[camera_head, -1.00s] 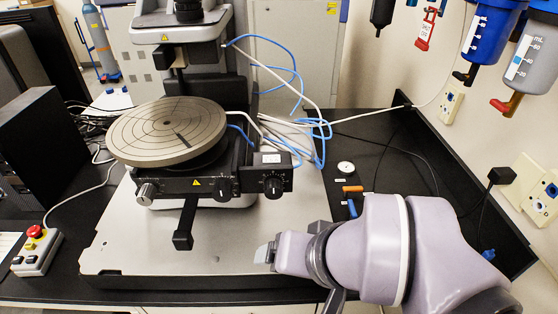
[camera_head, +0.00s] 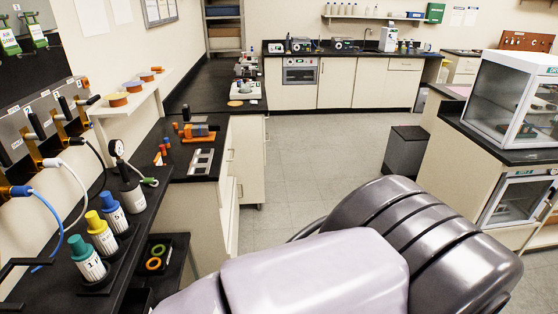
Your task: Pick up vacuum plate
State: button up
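I cannot identify a vacuum plate with certainty in the head view. A small flat tan disc (camera_head: 235,103) lies at the near end of the far-left bench, too small to tell what it is. My arm's grey and lilac links fill the lower middle and right of the picture. My gripper is out of view, so its fingers and anything in them are hidden. The large grey round plate on the profiler from the earlier frame is not in this view.
The left bench holds teal, yellow and blue capped bottles (camera_head: 114,216), a pressure gauge (camera_head: 116,148) and orange parts. A dark bin (camera_head: 405,151) stands on the floor. A glass-fronted cabinet (camera_head: 505,100) is at right. The grey floor (camera_head: 315,150) between is open.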

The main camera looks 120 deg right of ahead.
aim_at(201, 163)
jog(key=z, duration=0.9)
jog(key=k+z, duration=0.1)
jog(key=z, duration=0.35)
jog(key=l+z, duration=0.1)
jog(key=z, duration=0.8)
jog(key=l+z, duration=0.1)
jog(key=z, duration=0.35)
jog(key=l+z, duration=0.1)
jog(key=z, duration=0.4)
jog(key=i+l+u, duration=0.15)
jog(key=i, duration=0.3)
jog(key=i+l+u, duration=0.2)
jog(key=i, duration=0.25)
jog(key=i+l+u, duration=0.15)
jog(key=i, duration=0.25)
jog(key=i+l+u, duration=0.15)
jog(key=i, duration=0.3)
jog(key=l, duration=0.1)
